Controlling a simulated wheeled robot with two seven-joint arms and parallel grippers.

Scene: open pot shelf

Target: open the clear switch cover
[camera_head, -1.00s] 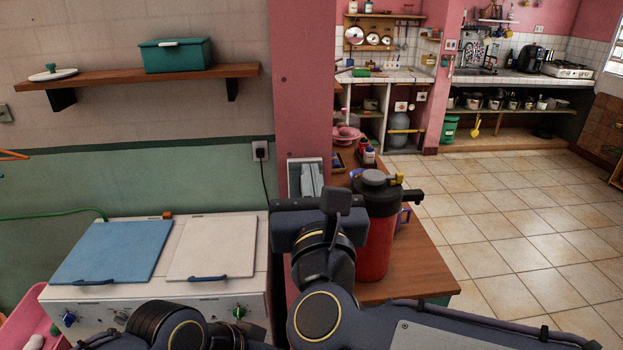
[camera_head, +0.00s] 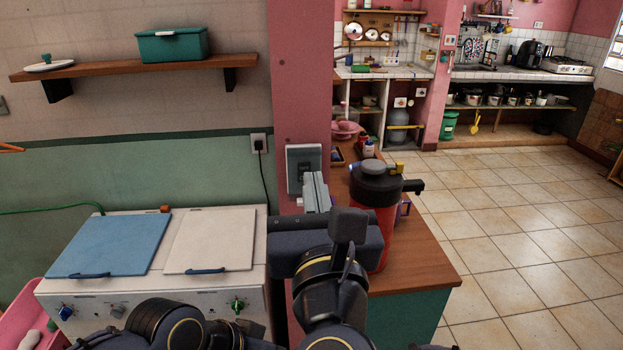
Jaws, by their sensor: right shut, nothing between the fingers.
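The switch box with its clear cover (camera_head: 304,160) is on the pink pillar (camera_head: 303,80), in a pale frame. Its upper part shows as a greyish, see-through panel with a light switch shape behind it. I cannot tell whether the cover is shut or lifted. My right gripper (camera_head: 316,188) is just below and in front of it. Its grey fingers are together, empty, and overlap the box's lower right part. I cannot tell whether they touch it. My left gripper is out of view.
A red canister with a black top (camera_head: 375,215) stands on the wooden counter (camera_head: 415,265), close to my right arm. A white stove with blue and white lids (camera_head: 110,245) is at the left. A socket with a black cord (camera_head: 259,143) is left of the pillar.

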